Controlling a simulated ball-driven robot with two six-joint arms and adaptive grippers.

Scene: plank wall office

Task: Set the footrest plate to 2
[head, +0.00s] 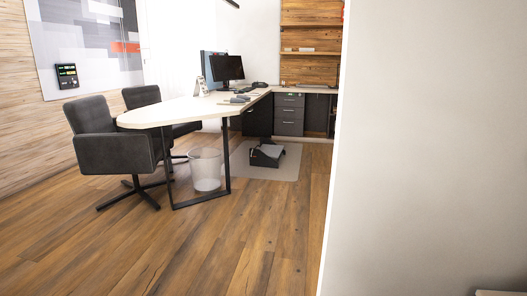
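The footrest (266,157) is a small dark, low unit on the floor, far off beyond the desk's front leg in the head view. It stands on a pale floor mat (285,172). Its footrest plate (271,151) looks grey and seems tilted. Any number marks on it are too small to read, so I cannot tell its setting. Neither of my grippers is in view.
A white wall (430,140) fills the right side, close to me. The desk (175,111), with a black frame leg, two dark chairs (112,150) and a wastebasket (205,170), stands left of the footrest. Drawers (289,114) are behind. The wooden floor (230,250) ahead is clear.

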